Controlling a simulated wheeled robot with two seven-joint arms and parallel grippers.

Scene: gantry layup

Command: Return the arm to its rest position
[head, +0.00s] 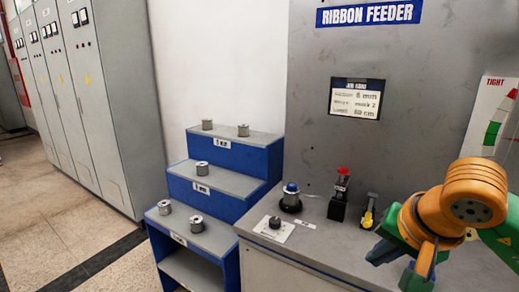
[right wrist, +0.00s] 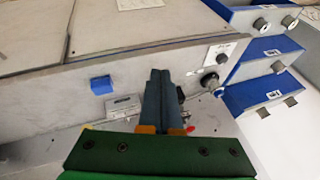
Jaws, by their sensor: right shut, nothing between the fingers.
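My right arm, orange and green, comes in at the right edge of the head view. Its gripper (head: 384,252) is low over the front right of the grey feeder desk, partly covered by my own wrist. In the right wrist view the two dark fingers of the right gripper (right wrist: 160,76) are together with nothing between them. They stand in front of the desk controls. My left gripper is in neither view.
The feeder desk carries a blue-topped knob (head: 291,197), a red-topped device (head: 341,190), a yellow lever (head: 368,216) and a black dial (head: 275,223). Blue stepped shelves (head: 240,192) with several metal spools stand left of it. Grey cabinets (head: 100,100) line the wall; floor there is clear.

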